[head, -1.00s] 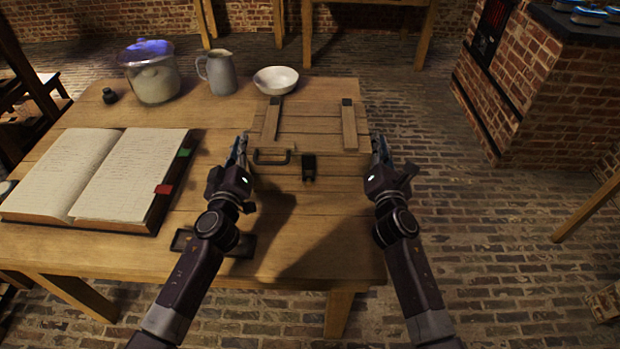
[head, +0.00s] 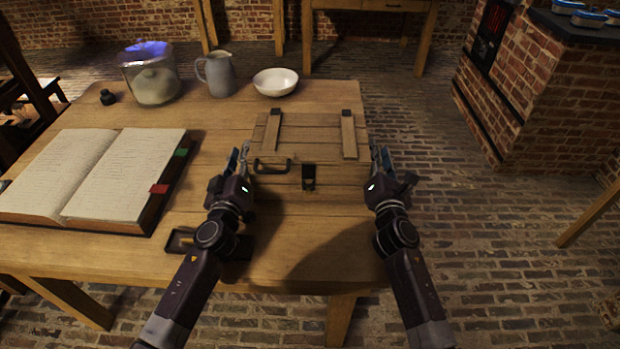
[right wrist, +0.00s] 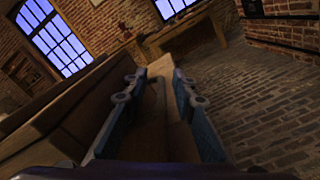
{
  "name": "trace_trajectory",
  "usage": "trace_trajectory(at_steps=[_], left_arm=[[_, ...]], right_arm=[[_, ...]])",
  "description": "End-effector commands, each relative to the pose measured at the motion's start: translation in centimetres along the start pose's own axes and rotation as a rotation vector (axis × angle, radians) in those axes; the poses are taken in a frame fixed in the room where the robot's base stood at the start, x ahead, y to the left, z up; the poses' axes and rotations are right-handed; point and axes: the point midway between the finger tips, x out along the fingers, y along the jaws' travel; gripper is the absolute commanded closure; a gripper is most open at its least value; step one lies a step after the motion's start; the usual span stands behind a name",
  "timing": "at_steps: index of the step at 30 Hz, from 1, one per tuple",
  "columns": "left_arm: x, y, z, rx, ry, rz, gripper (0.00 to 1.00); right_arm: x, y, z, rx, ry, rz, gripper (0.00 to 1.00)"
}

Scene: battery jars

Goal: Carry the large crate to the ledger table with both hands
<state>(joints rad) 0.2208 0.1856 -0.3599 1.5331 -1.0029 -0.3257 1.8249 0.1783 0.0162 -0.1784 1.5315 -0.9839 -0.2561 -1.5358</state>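The large wooden crate (head: 310,158) sits near the right end of the ledger table (head: 310,268), with two lid straps, a dark handle and a front latch. My left gripper (head: 239,160) is at the crate's left side, its fingers seemingly apart. My right gripper (head: 378,162) is at the crate's right side. In the right wrist view its fingers (right wrist: 160,90) are spread, with wood visible between them. Contact between fingers and crate is hard to see. The open ledger (head: 100,178) lies left of the crate.
A glass jar (head: 152,80), a grey jug (head: 217,76) and a white bowl (head: 275,82) stand along the table's back. A small dark tray (head: 181,240) lies near the front, partly behind my left arm. Brick floor is open to the right.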

Motion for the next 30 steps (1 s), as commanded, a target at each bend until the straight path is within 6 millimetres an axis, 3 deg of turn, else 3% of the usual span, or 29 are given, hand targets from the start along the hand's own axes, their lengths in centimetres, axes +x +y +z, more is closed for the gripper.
trace_trajectory(at_steps=[11,24,30], left_arm=[[0.1,0.4,-0.7,0.0,0.004,0.001,0.75],[0.0,4.3,-6.4,-0.001,0.003,0.003,0.75],[0.0,5.4,-8.1,0.001,0.001,0.0,0.75]], right_arm=[[0.0,0.0,0.0,0.0,0.0,0.001,0.75],[0.0,0.0,0.0,0.0,0.0,0.001,0.75],[0.0,0.0,0.0,0.0,0.0,0.001,0.75]])
